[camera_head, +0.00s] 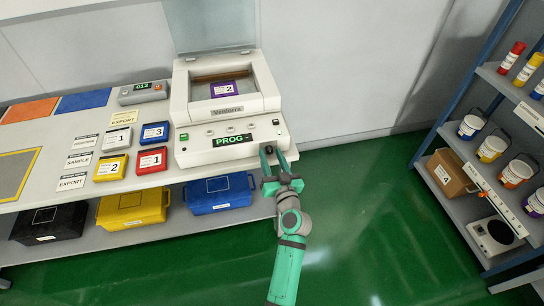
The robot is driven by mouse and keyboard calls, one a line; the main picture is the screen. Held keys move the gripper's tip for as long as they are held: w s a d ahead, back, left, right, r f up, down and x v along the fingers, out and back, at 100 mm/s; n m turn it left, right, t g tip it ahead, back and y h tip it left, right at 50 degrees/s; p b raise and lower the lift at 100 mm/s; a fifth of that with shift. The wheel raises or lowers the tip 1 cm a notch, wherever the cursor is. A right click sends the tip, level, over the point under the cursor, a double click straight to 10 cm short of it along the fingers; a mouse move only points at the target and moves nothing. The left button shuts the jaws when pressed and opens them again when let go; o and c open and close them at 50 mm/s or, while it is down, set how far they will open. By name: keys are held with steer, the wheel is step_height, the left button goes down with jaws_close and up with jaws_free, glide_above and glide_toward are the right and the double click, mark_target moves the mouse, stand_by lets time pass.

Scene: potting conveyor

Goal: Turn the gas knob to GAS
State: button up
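A white machine (225,110) with a raised clear lid stands at the right end of the table. Its front panel has a dark display (232,140) reading PROG and several small round controls. A dark knob-like part (268,149) shows at the panel's lower right, by my gripper. I cannot read a GAS mark, nor tell for sure which control is the gas knob or how it is set. My green gripper (274,161) is at the machine's front right corner, with its fingers apart. The dark part is close to the left fingertip; I cannot tell whether they touch.
Bins (133,206) stand on the shelf below. A rack (468,205) with small buckets is at right. The green floor between is clear.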

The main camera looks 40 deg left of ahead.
steer(key=shift+c, duration=0.3)
steer(key=shift+w, duration=0.1)
jaws_close()
